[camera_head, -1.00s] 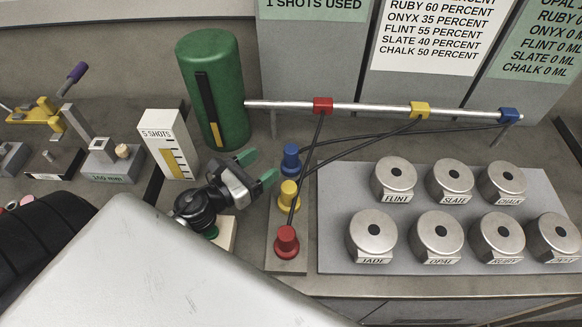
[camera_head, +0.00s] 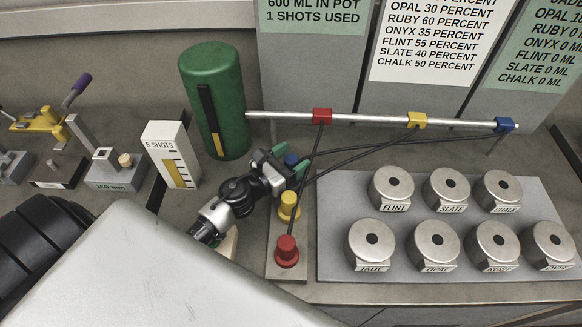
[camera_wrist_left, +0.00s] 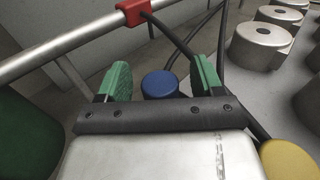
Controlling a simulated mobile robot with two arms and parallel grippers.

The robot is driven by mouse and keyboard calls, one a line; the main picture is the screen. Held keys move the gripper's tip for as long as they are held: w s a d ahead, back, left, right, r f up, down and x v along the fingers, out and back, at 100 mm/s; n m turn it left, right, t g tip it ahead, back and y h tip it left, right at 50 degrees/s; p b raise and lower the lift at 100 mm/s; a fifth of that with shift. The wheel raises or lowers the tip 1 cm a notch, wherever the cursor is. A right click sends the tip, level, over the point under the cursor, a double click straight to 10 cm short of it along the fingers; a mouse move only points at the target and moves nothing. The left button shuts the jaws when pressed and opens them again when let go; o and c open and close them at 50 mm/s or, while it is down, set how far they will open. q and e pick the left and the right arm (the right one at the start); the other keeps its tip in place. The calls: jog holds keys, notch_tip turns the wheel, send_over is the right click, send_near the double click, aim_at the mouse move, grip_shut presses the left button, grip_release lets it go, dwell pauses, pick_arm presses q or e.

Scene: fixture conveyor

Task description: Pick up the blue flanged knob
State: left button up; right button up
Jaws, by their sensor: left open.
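The blue flanged knob (camera_head: 291,160) is at the back of a row of three knobs, partly hidden by my left gripper in the head view. In the left wrist view the blue knob (camera_wrist_left: 160,84) shows its round top between the two green fingertips. My left gripper (camera_head: 280,163) is open, with its fingers on either side of the knob. It also shows in the left wrist view (camera_wrist_left: 160,80). Whether the fingers touch the knob, I cannot tell. My right gripper is not in view.
A yellow knob (camera_head: 288,205) and a red knob (camera_head: 287,251) stand in front. Black cables run to a metal rail (camera_head: 370,119) with coloured blocks. A green cylinder (camera_head: 228,112) stands close on the left. Several metal pots sit on a grey plate (camera_head: 340,190) at right.

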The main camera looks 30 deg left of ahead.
pick_arm(q)
jog(key=shift+x, duration=0.9)
jog(key=shift+s+f, duration=0.1)
jog(key=shift+c, duration=0.6)
grip_shut()
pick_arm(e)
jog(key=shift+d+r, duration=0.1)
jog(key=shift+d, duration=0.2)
pick_arm(q)
jog(key=shift+r+p, duration=0.35)
jog(key=shift+r, duration=0.4)
jog(key=s+d+r+p, duration=0.1)
jog(key=d+r+p, duration=0.5)
jog(key=d+r, duration=0.3)
jog(key=d, duration=0.2)
jog(key=shift+s+d+r, duration=0.2)
jog(key=shift+d+r, duration=0.05)
jog(key=shift+r, duration=0.05)
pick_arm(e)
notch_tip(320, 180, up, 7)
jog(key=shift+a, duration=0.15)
